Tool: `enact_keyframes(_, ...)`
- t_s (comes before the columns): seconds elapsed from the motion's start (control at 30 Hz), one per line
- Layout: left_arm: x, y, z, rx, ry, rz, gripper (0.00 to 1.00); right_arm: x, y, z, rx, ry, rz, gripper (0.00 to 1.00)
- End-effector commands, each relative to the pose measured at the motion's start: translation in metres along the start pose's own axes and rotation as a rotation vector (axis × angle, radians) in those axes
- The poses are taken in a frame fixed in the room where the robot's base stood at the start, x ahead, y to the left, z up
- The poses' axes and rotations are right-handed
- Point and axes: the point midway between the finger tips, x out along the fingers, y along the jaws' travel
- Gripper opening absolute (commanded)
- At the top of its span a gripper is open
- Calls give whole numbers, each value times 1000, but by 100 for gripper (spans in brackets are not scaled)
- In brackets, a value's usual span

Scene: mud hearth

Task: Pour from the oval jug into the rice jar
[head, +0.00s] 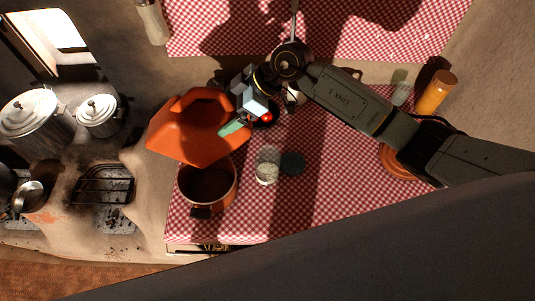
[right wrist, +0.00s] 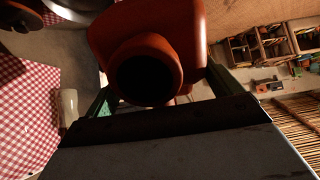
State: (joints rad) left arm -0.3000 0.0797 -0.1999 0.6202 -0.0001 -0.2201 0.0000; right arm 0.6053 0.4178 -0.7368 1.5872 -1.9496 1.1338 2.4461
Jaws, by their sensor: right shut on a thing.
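The oval jug (head: 190,125) is orange-red and raised in the air, above and behind the brown pot, in the head view. In the right wrist view the jug (right wrist: 150,30) fills the upper middle, with a round dark opening facing the camera. My right gripper (head: 234,127) is shut on the jug; its green fingers show on both sides of it in the wrist view. The rice jar (head: 267,173) is clear glass with pale grains low inside, upright on the checked cloth, right of the jug and apart from it. My left gripper is not in view.
A brown pot (head: 207,208) stands directly left of the jar. A dark round lid (head: 293,163) lies close to the jar's right. An orange bottle (head: 436,92) and an orange plate (head: 388,160) are farther right. The stove with lidded pots (head: 98,114) is left.

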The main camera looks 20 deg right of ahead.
Motion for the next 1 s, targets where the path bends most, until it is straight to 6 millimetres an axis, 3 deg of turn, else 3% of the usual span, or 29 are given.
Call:
enact_keyframes(0.57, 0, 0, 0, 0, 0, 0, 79, 25, 0, 26, 4, 291, 1, 20)
enact_keyframes(1.0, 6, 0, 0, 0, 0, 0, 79, 29, 1, 31, -1, 323, 1, 20)
